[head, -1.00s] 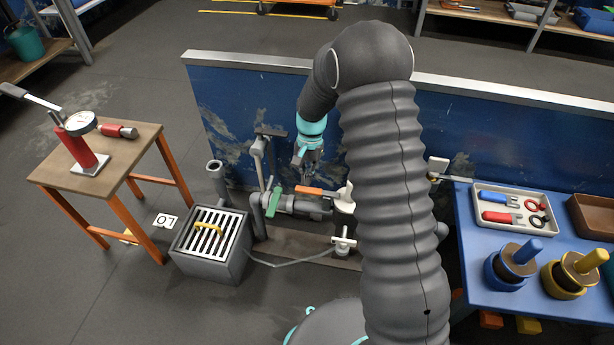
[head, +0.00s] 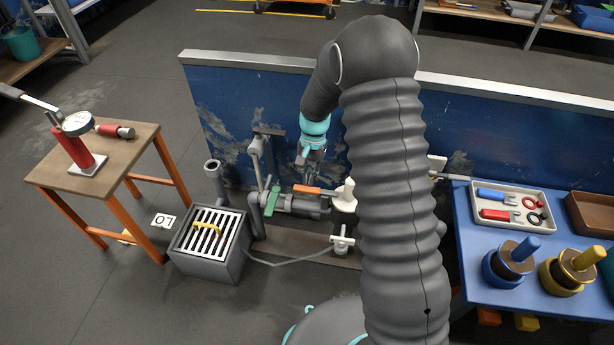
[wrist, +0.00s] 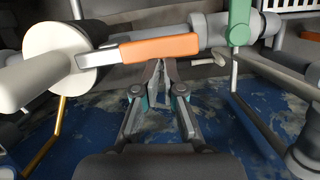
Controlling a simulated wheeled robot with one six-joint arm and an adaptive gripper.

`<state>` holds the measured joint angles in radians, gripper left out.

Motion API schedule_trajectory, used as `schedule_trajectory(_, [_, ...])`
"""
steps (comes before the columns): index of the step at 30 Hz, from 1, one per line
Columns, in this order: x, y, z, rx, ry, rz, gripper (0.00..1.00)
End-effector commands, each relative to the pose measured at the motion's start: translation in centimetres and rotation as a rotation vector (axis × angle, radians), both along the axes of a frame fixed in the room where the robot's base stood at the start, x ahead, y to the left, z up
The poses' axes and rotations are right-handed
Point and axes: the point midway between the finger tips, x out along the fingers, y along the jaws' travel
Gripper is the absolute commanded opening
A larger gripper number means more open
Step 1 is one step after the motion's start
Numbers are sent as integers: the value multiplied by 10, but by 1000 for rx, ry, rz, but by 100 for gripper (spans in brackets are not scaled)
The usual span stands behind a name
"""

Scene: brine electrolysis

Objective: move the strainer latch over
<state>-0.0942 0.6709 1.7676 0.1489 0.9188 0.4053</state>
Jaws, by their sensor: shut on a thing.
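The orange-gripped lever, which I take as the strainer latch (head: 307,189), lies across the grey pipework in the head view. In the wrist view the orange lever (wrist: 155,48) runs sideways, joined by a grey bar to a round white part at left. My gripper (wrist: 157,66) has its fingers close together at the lower edge of the orange grip, shut on it; the exact contact is hard to see. In the head view my gripper (head: 302,160) is above the lever, partly blurred into the pipework.
A green handle (head: 272,200) stands just left of the latch. A grated grey box (head: 211,240) with a yellow handle is on the floor. A blue panel (head: 240,120) rises behind. A blue table (head: 470,240) with a tool tray is at right; a wooden table (head: 110,165) is at left.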

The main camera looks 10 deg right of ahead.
Motion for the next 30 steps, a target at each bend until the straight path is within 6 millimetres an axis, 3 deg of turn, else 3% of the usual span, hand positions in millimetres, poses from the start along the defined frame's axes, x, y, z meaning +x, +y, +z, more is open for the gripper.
schedule_trajectory(14, [11, -4, 77, 1, 2, -1, 0])
schedule_trajectory(21, [16, -6, 94, 0, -1, 0, 0])
schedule_trajectory(30, [17, -6, 96, 6, -6, 24, 0])
